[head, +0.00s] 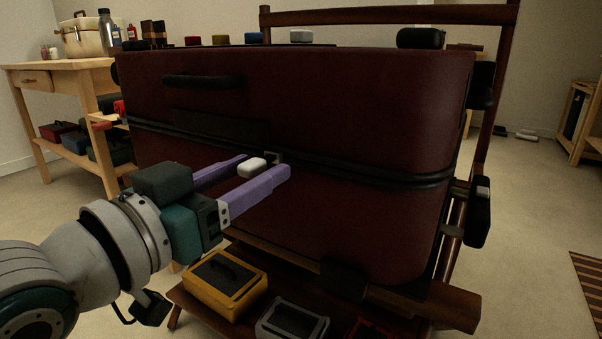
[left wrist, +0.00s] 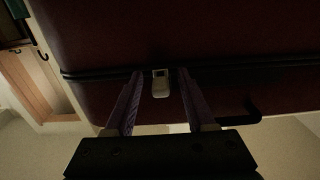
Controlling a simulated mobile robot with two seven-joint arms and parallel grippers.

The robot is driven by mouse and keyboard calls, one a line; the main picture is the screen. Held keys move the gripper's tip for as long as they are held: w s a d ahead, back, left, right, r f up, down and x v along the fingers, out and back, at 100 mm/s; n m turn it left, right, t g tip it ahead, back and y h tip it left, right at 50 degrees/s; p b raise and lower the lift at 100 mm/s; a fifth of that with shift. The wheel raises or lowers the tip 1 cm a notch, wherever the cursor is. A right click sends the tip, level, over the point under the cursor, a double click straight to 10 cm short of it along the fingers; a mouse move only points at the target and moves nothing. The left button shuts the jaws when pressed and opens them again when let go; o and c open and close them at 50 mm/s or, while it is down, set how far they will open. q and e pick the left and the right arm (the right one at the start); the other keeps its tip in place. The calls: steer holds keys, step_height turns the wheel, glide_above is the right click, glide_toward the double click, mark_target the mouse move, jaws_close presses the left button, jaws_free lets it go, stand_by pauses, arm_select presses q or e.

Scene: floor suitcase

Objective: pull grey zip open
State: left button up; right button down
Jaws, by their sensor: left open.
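The dark red suitcase (head: 350,110) stands upright on a low wooden stand, with a black zip band running around its middle. The light grey zip pull (head: 252,167) hangs from a small grey slider on that band. My left gripper (head: 265,167) is open, with its purple fingers on either side of the pull. In the left wrist view, the pull (left wrist: 160,84) lies between the two fingertips (left wrist: 159,80), with a gap visible on each side. My right gripper is not in view.
A yellow box (head: 225,284) and a grey box (head: 292,322) sit on the stand's lower shelf. A wooden workbench (head: 62,72) is at the back left. Black fittings (head: 480,212) stick out at the suitcase's right side. Open floor lies at the right.

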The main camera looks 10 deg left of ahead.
arm_select(q)
steer(key=shift+c, duration=0.3)
jaws_close()
stand_by(1.0)
